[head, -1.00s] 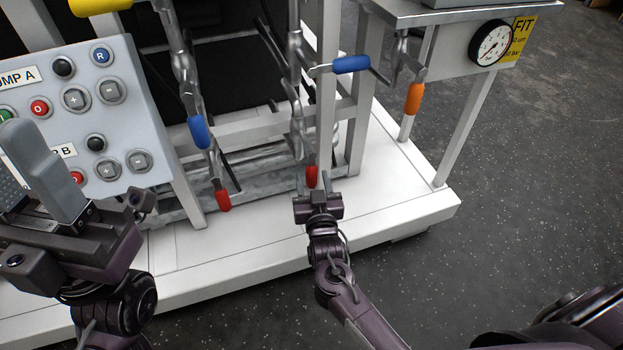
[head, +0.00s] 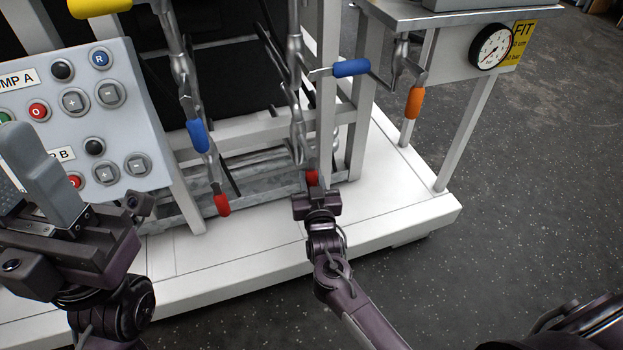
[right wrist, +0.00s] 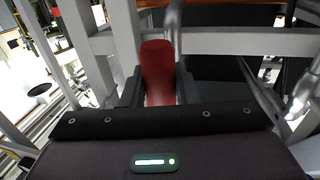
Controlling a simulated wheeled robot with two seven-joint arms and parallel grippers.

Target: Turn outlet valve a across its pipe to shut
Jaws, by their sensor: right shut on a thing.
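A red valve handle (head: 312,177) hangs down low on the right-hand pipe run of the skid. My right gripper (head: 314,190) is shut on this handle and covers much of it in the head view. In the right wrist view the red handle (right wrist: 158,68) stands upright between the two dark fingers. Another red handle (head: 222,205) hangs lower left, apart from my grippers. No label shows which handle is outlet valve a. My left gripper (head: 45,165) is in front of the button panel, away from the valves; its finger gap is unclear.
Blue handles hang at the left pipe (head: 198,135) and lie sideways at the right pipe (head: 351,68). An orange handle (head: 414,102) hangs further right, near a round gauge (head: 490,45). Grey frame posts stand close around the gripped handle. The white skid base (head: 400,205) lies below.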

